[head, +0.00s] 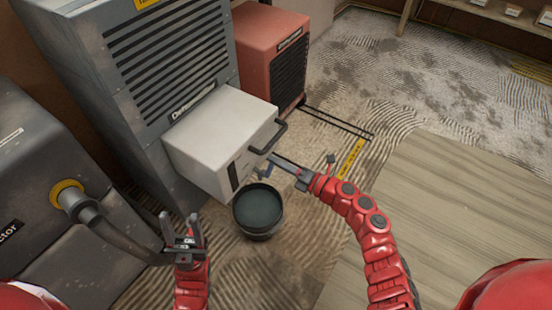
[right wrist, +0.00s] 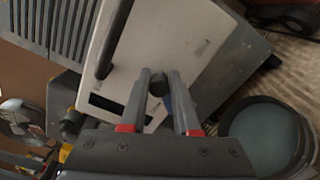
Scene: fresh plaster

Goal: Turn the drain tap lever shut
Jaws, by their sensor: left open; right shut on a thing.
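The white water tank (head: 218,135) juts from the large grey dehumidifier, with a dark handle (head: 268,138) on its front. A small blue part of the drain tap (head: 265,172) shows low at the tank's front, above the bucket. My right gripper (head: 271,157) reaches in to it from the right. In the right wrist view its fingers (right wrist: 160,77) are closed about a small dark rounded piece, the tap lever (right wrist: 158,86); most of the lever is hidden, and its angle cannot be told. My left gripper (head: 181,224) is open and empty, left of the bucket.
A black bucket (head: 258,211) with greyish water stands on the floor under the tap. A red dehumidifier (head: 272,55) stands behind. A grey machine with a hose (head: 125,232) is at left. Boards (head: 455,215) and open floor lie to the right.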

